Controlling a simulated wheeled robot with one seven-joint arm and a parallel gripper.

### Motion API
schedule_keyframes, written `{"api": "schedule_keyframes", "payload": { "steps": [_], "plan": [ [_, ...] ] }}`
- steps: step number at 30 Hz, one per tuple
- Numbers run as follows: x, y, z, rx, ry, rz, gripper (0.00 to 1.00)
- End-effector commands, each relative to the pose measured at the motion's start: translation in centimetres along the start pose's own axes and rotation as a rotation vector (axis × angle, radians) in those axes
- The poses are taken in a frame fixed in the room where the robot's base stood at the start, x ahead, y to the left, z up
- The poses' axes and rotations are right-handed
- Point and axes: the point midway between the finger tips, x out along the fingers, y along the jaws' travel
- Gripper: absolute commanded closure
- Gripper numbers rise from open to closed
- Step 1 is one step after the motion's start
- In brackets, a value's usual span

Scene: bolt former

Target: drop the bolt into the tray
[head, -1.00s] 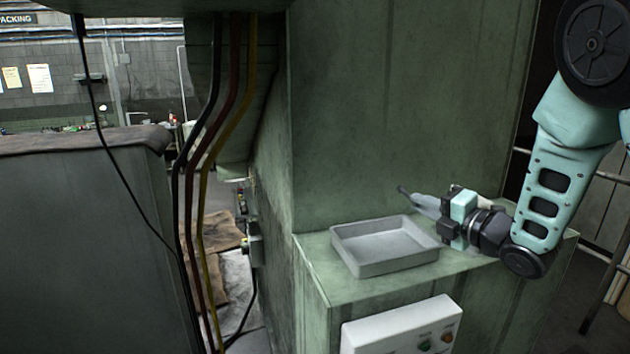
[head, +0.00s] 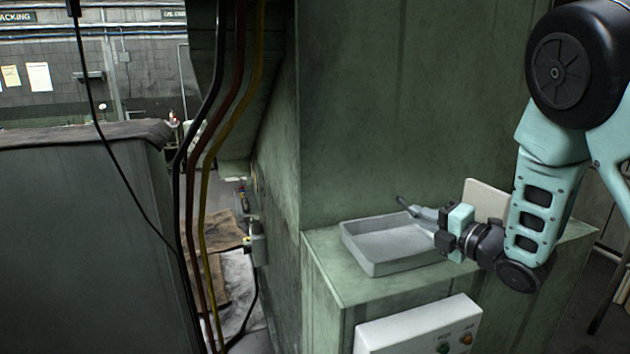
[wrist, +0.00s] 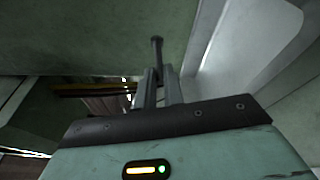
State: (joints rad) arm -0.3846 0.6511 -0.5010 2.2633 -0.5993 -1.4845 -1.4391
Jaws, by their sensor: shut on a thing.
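The bolt (head: 403,202) is a small dark rod with a wider head, held out at the tips of my gripper (head: 420,212). In the wrist view the bolt (wrist: 157,52) stands out between the two fingers of my gripper (wrist: 158,85), which is shut on it. The tray (head: 378,268) is a shallow grey open box on the green ledge. In the head view my gripper and the bolt overlap the tray's right and back part. The visible tray floor looks empty. The tray's pale wall (wrist: 215,40) seems to show at the right of the wrist view.
The green ledge (head: 325,262) bears the tray, with a tall green machine wall (head: 390,110) close behind. A white control box (head: 420,325) with buttons is on the front below. Black, red and yellow cables (head: 205,180) hang at the left.

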Motion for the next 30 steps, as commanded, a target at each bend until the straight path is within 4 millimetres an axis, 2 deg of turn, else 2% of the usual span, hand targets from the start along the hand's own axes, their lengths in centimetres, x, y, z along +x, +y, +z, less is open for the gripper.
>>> {"api": "schedule_keyframes", "payload": {
  "steps": [7,8,9,10,18,22,26,30],
  "plan": [
    [0.0,-0.1,0.0,-0.001,0.0,0.001,1.0],
    [0.0,-0.1,0.0,-0.001,0.0,0.001,0.82],
    [0.0,-0.1,0.0,-0.001,0.0,0.001,0.71],
    [0.0,-0.1,0.0,-0.001,0.0,0.001,0.65],
    [0.0,-0.1,0.0,0.0,0.0,0.0,0.65],
    [-0.8,-0.2,0.0,0.0,-0.003,0.0,0.65],
    [-2.9,-0.4,0.0,-0.001,-0.005,0.0,0.65],
    [-6.1,-0.6,0.0,0.001,-0.007,0.001,0.65]
  ]
}}
